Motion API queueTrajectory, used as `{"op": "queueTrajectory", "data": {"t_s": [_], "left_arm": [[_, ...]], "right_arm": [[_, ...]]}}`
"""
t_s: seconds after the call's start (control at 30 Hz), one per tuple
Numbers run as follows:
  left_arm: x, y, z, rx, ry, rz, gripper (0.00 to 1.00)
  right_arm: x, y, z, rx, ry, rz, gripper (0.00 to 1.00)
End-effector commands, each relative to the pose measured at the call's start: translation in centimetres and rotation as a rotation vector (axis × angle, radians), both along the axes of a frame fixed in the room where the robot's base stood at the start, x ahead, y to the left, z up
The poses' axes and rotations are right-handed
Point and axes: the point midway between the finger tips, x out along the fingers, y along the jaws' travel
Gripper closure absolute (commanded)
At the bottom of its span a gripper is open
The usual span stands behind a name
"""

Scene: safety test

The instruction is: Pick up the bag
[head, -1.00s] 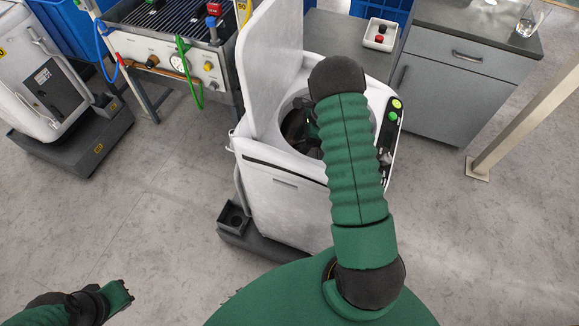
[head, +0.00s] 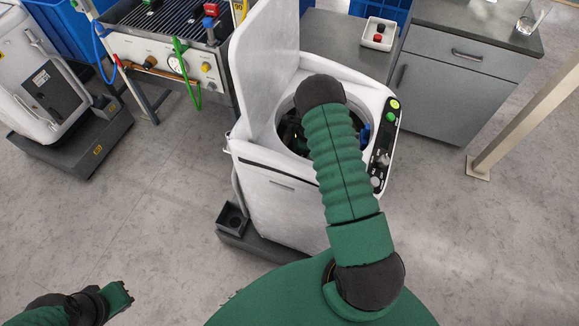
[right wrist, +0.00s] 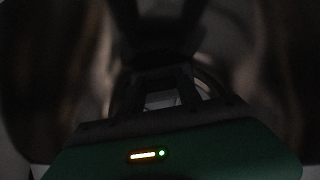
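No bag can be made out in either view. My right arm reaches over and into the round opening of a white top-loading machine (head: 275,195), whose lid (head: 262,70) stands open. The arm hides much of the opening. Dark shapes show inside, and a small blue thing (head: 364,134) shows at its right side. In the right wrist view my right gripper (right wrist: 163,82) is very dark, and its fingers and anything between them cannot be read. My left gripper (head: 122,295) is at the bottom left, far from the machine; its opening is unclear.
A control panel (head: 384,147) runs along the machine's right edge. A grey cabinet (head: 455,85) stands behind at right, with a slanted post (head: 525,115) nearby. A rig with hoses (head: 170,60) stands behind at left, and a white unit (head: 45,85) at far left.

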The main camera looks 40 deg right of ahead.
Motion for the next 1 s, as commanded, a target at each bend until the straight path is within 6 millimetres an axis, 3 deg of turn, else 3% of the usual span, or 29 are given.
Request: {"op": "queueTrajectory", "data": {"t_s": [0.03, 0.23, 0.77, 1.0], "left_arm": [[0.0, 0.0, 0.0, 0.000, 0.000, 0.000, 1.00], [0.0, 0.0, 0.0, 0.000, 0.000, 0.000, 1.00], [0.0, 0.0, 0.0, 0.000, 0.000, 0.000, 1.00], [0.0, 0.0, 0.2, 0.000, 0.000, 0.000, 1.00]], "right_arm": [[0.0, -0.1, -0.1, -0.002, 0.000, 0.001, 0.74], [0.0, 0.0, -0.1, -0.003, 0.001, 0.001, 1.00], [0.1, 0.0, 0.2, -0.002, -0.002, 0.001, 1.00], [0.1, 0.0, 3.1, -0.003, -0.005, 0.002, 1.00]]}}
